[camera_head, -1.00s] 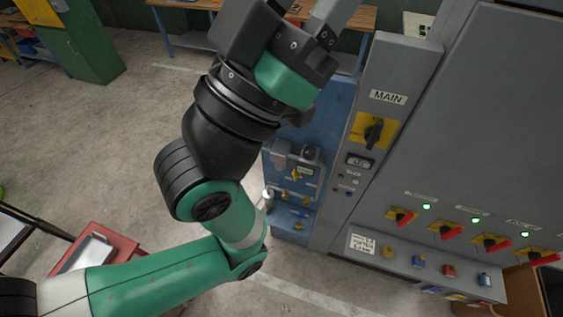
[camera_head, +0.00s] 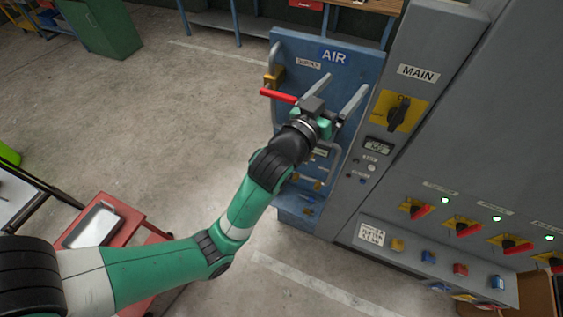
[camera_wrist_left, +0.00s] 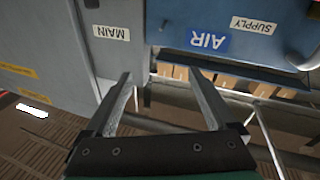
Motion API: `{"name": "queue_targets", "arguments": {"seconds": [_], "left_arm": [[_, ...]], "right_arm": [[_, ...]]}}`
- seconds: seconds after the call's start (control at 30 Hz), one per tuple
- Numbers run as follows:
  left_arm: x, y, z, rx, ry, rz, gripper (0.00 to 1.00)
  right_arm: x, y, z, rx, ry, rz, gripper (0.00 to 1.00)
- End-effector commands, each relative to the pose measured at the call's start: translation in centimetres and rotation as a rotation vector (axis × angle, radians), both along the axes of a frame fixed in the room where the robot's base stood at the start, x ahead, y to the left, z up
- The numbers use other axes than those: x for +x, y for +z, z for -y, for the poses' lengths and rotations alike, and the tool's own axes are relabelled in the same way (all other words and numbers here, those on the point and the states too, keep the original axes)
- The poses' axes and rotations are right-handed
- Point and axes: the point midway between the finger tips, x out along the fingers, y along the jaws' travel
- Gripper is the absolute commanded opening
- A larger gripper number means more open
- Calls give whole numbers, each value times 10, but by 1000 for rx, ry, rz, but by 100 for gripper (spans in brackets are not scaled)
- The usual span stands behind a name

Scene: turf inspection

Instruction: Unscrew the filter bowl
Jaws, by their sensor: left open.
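The blue air panel (camera_head: 345,62) carries the AIR and SUPPLY signs and stands left of the grey MAIN cabinet. My left gripper (camera_head: 346,82) is open in front of this panel, its two grey fingers apart with nothing seen between them. The wrist view shows the open fingers (camera_wrist_left: 159,73) below the AIR sign (camera_wrist_left: 208,41). I cannot make out the filter bowl in either current view; my gripper and forearm cover the middle of the panel. Small brass fittings (camera_head: 317,185) show below my wrist. My right gripper is not in view.
A red lever (camera_head: 278,96) and a brass valve (camera_head: 273,77) on a grey pipe are close left of my gripper. The MAIN switch (camera_head: 399,110) and several red-handled switches are on the cabinet at right. A red cart (camera_head: 120,215) stands lower left.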

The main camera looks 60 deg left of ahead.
Motion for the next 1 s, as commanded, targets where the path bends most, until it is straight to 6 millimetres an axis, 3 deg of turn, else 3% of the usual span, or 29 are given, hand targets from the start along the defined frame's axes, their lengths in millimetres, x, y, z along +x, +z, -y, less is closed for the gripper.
{"name": "queue_targets", "arguments": {"seconds": [0.03,0.2,0.3,0.4,0.5,0.73,1.0], "left_arm": [[-3,-53,-15,-6,36,-76,90],[-31,-193,-58,-16,140,-311,90],[-55,-255,-75,-29,182,-414,90],[-75,-292,-86,-45,211,-471,90],[-85,-306,-92,-53,227,-491,90],[-82,-306,-98,-54,234,-489,90],[-44,-322,-122,-55,233,-488,90]], "right_arm": [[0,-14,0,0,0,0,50],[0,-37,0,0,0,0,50],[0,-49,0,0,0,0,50],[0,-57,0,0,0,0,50],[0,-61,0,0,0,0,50],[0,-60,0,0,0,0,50],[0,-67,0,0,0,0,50]]}}
